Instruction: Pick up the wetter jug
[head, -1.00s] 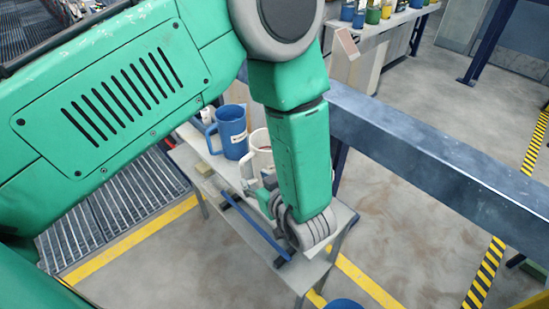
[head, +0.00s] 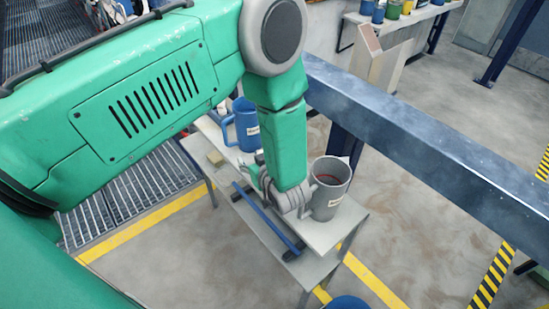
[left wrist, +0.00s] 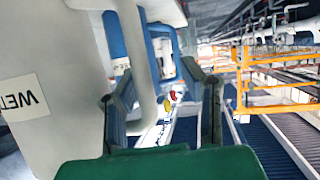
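The wetter jug (head: 330,188) is a grey jug with a pale label, upright on the narrow bench. In the left wrist view the jug (left wrist: 60,85) fills the left side, its label partly reading "WE". My left gripper (head: 300,205) is beside the jug's left side in the head view. In the left wrist view the open fingers of my left gripper (left wrist: 163,100) are on either side of the jug's handle (left wrist: 137,50), with a gap towards the right finger. My right gripper is not in view.
A blue jug (head: 247,128) stands farther back on the bench (head: 322,238). A blue bar (head: 265,220) lies along the bench's front. A large steel beam (head: 430,140) runs just behind and to the right. A blue round object (head: 347,303) shows at the bottom edge.

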